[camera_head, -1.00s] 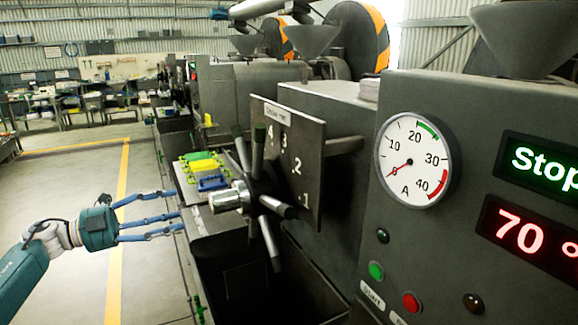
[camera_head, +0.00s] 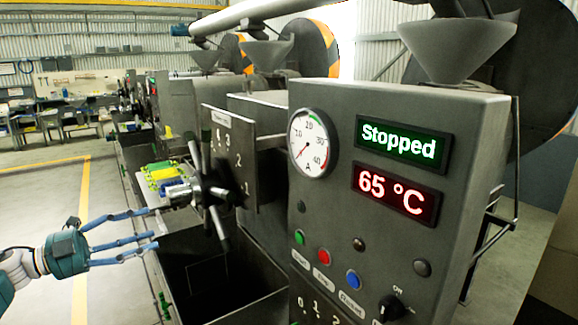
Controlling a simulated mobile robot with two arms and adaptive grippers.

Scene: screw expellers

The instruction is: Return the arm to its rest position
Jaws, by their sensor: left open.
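My left arm comes in from the left edge. Its left gripper (camera_head: 148,228), with blue fingers on a teal body, is open and empty. The fingers point right, over the floor and close to the front edge of the machine. The spoked handwheel (camera_head: 210,192) is to the right of the fingertips, and a gap shows between them. The control panel (camera_head: 400,130) stands at the right with a gauge (camera_head: 313,142) near zero, a green "Stopped" display (camera_head: 402,139) and a red "65 °C" display (camera_head: 397,193). My right gripper is not in view.
A dark open bin (camera_head: 235,285) sits below the handwheel. Yellow and green items lie on a tray (camera_head: 160,175) behind it. A numbered plate (camera_head: 230,158) stands behind the wheel. Open floor (camera_head: 45,210) with a yellow line lies to the left. Workbenches are far back.

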